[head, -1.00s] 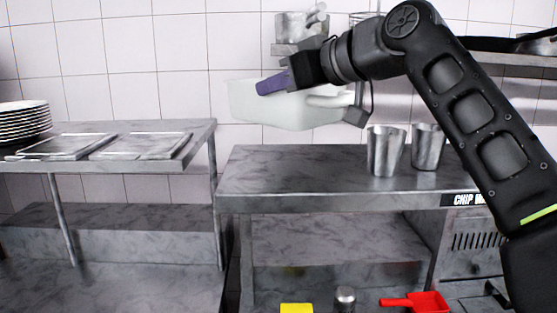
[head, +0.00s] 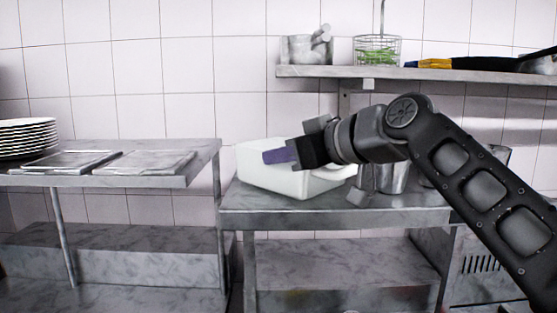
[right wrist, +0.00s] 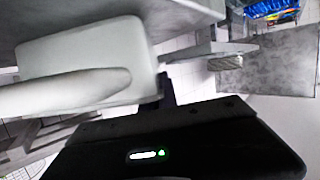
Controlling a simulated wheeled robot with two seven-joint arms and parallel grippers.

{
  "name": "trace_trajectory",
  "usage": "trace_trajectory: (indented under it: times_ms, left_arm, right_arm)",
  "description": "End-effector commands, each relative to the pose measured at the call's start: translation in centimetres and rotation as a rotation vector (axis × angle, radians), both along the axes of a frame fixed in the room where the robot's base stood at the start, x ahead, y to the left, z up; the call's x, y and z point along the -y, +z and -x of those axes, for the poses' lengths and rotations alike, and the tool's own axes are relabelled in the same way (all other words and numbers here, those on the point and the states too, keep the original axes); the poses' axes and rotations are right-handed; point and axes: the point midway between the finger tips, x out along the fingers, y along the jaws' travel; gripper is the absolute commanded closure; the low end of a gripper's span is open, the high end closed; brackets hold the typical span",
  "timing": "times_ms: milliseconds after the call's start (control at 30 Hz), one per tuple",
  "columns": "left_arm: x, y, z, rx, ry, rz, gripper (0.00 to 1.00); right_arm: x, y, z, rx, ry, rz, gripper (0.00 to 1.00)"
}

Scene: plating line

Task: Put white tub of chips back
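The white tub (head: 262,183) is at the left part of the steel counter in the head view. Its base appears to touch or hang just over the counter top; I cannot tell which. My right gripper (head: 281,154), with purple finger pads, is shut on the tub's near wall. The tub (right wrist: 90,50) also shows in the right wrist view, with a blurred rounded white part in front. The tub's contents are not visible. My left gripper is not in view.
Metal cups (head: 385,178) stand right of the tub, partly behind my right arm. A wall shelf (head: 430,74) above holds a wire basket (head: 377,50) and a pan. On the left, a steel table (head: 205,165) holds trays (head: 145,162) and stacked plates (head: 28,135).

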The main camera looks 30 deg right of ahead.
Motion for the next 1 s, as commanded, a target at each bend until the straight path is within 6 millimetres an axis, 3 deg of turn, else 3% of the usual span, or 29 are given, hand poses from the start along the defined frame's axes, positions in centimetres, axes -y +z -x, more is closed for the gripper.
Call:
trace_trajectory:
  times_ms: [400, 667, 1000]
  left_arm:
    - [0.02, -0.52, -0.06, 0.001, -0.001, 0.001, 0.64]
    - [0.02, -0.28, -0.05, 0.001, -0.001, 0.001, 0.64]
    - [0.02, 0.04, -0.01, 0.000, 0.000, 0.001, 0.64]
  right_arm:
    - [0.00, -0.64, 0.01, 0.002, 0.000, -0.001, 1.00]
    - [0.01, -0.45, 0.00, 0.000, 0.000, -0.001, 0.76]
    - [0.01, -0.11, 0.00, 0.000, 0.000, -0.001, 0.76]
